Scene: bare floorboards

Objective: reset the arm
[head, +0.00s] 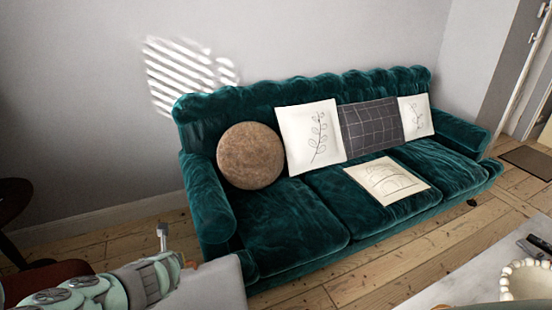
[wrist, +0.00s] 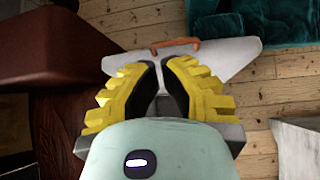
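My arm (head: 120,286) reaches in from the lower left of the head view, with mint-green links low in front of the sofa. In the wrist view, my gripper (wrist: 159,66) has two yellow fingers with dark inner pads. The fingers are a little apart, and I see nothing held between them. A pale grey flat surface (wrist: 225,60) with an orange-brown piece (wrist: 175,44) lies beyond the fingertips. Whether the fingers touch it I cannot tell.
A dark green sofa (head: 289,217) with several cushions stands against the wall. A pale tabletop (head: 445,285) with a beaded ring (head: 507,280) is at lower right. Dark reddish-brown furniture (wrist: 60,45) is close on the left in the wrist view. Floorboards (head: 345,283) show between sofa and table.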

